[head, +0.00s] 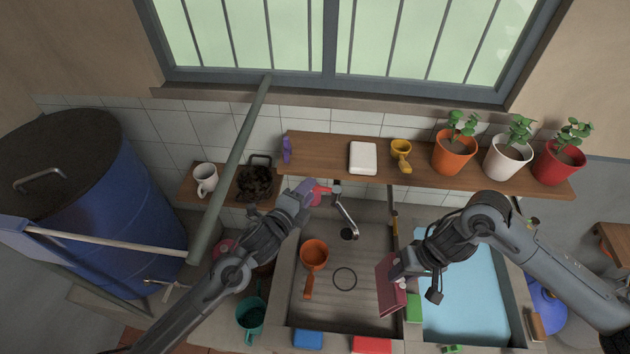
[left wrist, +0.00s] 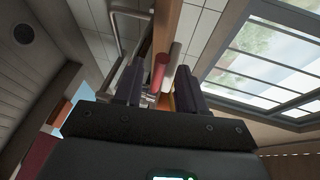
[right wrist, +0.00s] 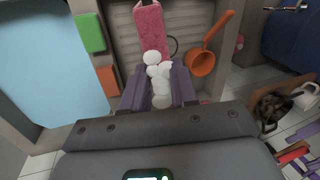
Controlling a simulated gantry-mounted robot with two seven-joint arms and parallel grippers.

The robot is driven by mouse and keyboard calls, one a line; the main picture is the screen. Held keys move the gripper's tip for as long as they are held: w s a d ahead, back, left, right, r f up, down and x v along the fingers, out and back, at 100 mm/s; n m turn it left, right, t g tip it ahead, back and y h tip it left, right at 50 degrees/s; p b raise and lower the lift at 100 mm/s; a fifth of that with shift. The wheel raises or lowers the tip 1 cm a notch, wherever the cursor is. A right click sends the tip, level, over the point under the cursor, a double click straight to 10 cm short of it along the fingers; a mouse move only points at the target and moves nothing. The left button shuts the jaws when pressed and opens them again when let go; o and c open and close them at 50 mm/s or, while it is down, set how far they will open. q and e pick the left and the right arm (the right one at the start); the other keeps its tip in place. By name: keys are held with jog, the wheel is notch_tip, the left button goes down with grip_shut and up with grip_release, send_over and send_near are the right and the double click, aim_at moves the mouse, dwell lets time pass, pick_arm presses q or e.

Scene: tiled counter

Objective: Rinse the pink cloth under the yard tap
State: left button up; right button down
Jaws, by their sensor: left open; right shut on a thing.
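The pink cloth (head: 389,286) hangs over the right part of the grey sink basin, beside the divider. My right gripper (head: 402,268) is shut at its upper end. In the right wrist view the cloth (right wrist: 151,28) extends beyond the fingers, with a white knobbly piece (right wrist: 158,72) between them; I cannot tell what that is. The tap (head: 345,212) stands at the back of the basin with a red handle (head: 320,191). My left gripper (head: 308,190) is open at the handle. In the left wrist view the red handle (left wrist: 161,72) shows between the fingers; contact is unclear. I see no water stream.
An orange dipper (head: 314,255) and a dark ring (head: 344,279) lie in the basin. A blue-filled basin (head: 465,305) is at right. A wooden shelf (head: 325,148) with pots runs behind the tap. A blue barrel (head: 110,200) and a slanting pole (head: 232,165) stand at left.

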pick_arm(q)
jog(key=shift+p+x, duration=0.3)
jog(key=shift+x, duration=1.85)
jog(key=shift+c, duration=0.3)
grip_shut()
